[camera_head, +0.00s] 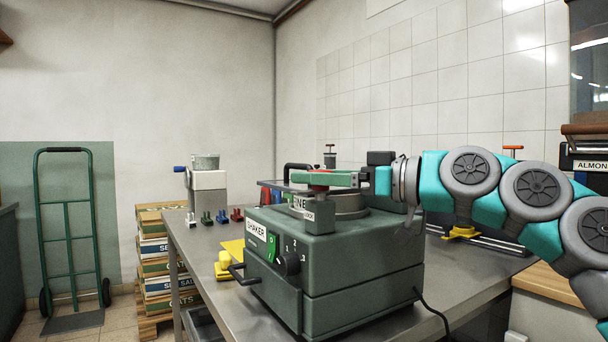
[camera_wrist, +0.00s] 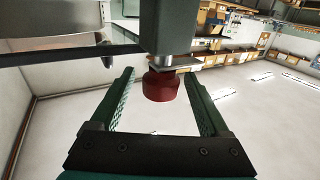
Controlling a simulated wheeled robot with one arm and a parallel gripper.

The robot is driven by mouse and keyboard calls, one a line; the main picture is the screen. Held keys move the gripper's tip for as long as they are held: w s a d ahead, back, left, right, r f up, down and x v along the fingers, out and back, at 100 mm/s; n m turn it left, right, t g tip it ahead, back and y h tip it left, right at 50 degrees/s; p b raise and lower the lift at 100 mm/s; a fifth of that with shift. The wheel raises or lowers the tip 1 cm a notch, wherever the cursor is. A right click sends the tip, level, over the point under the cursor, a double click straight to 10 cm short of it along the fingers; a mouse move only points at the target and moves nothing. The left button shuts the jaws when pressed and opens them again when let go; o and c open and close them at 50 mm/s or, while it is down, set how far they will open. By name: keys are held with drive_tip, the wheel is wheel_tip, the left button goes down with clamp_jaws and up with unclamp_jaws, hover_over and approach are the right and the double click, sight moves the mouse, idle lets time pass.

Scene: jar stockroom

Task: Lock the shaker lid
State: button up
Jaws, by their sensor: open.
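The shaker (camera_head: 345,258) is a dark green-grey box on the steel bench, with a SHAKER label, a green switch and a black dial on its front. A round grey lid (camera_head: 346,204) sits on its top, partly hidden by my gripper. A small LOCK label (camera_head: 309,216) shows beside the lid. My gripper (camera_head: 305,179) is open and level just above the lid, reaching in from the right. In the wrist view a red knob (camera_wrist: 161,87) under a dark metal post stands between the open fingers (camera_wrist: 158,78), with a gap on both sides.
A grinder (camera_head: 207,185) and several small coloured pieces stand farther back on the bench (camera_head: 205,250). A yellow block (camera_head: 226,267) lies left of the shaker. A yellow-based fixture stands behind my arm. A hand truck (camera_head: 72,235) and stacked boxes (camera_head: 154,260) stand left.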

drive_tip(key=shift+x, duration=1.5)
clamp_jaws()
